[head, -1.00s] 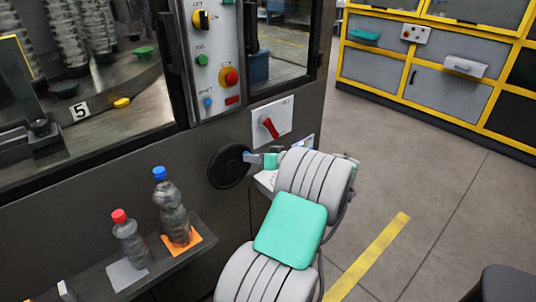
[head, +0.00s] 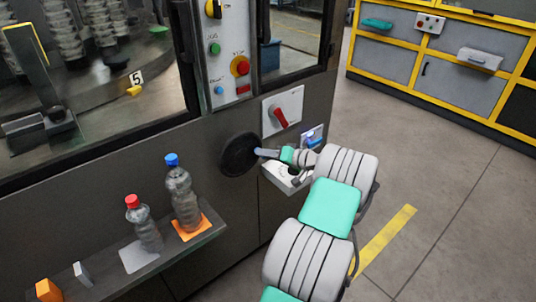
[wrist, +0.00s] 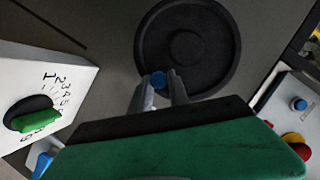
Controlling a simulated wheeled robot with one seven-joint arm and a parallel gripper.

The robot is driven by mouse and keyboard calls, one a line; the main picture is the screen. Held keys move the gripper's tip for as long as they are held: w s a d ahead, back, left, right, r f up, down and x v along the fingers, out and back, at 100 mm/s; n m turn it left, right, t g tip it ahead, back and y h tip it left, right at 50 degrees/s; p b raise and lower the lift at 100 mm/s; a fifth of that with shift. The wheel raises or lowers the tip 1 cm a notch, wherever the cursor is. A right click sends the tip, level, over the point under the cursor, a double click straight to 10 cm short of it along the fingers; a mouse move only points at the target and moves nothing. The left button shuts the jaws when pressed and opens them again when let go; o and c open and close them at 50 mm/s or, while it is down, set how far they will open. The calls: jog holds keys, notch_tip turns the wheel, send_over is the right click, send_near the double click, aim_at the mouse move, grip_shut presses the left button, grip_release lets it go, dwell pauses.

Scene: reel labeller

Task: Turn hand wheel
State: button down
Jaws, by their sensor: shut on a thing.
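The hand wheel (head: 232,157) is a black disc on the dark front of the machine. In the wrist view the wheel (wrist: 205,45) fills the upper middle, with a blue knob (wrist: 158,80) near its lower left rim. My gripper (wrist: 160,86) is shut on the blue knob, one finger on each side. In the head view my gripper (head: 262,152) reaches the wheel's right side, and the knob is too small to make out clearly. Behind the window, a plate marked 5 (head: 136,77) on the turntable stands right beside a yellow marker (head: 134,90).
A red rotary switch (head: 280,117) sits right of the wheel. A control panel (head: 228,45) with several buttons is above. A shelf (head: 105,282) holds two bottles, blue-capped (head: 181,195) and red-capped (head: 143,222). A green knob (wrist: 33,120) is at left in the wrist view.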

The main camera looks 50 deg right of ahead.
jog(key=shift+d+r, duration=0.15)
jog(key=shift+r, duration=0.4)
jog(key=c, duration=1.5)
grip_release()
jog(key=shift+o, duration=1.2)
jog(key=shift+a+f, duration=0.15)
jog(key=shift+a, duration=0.05)
jog(key=v, duration=0.7)
jog(key=shift+s, duration=0.35)
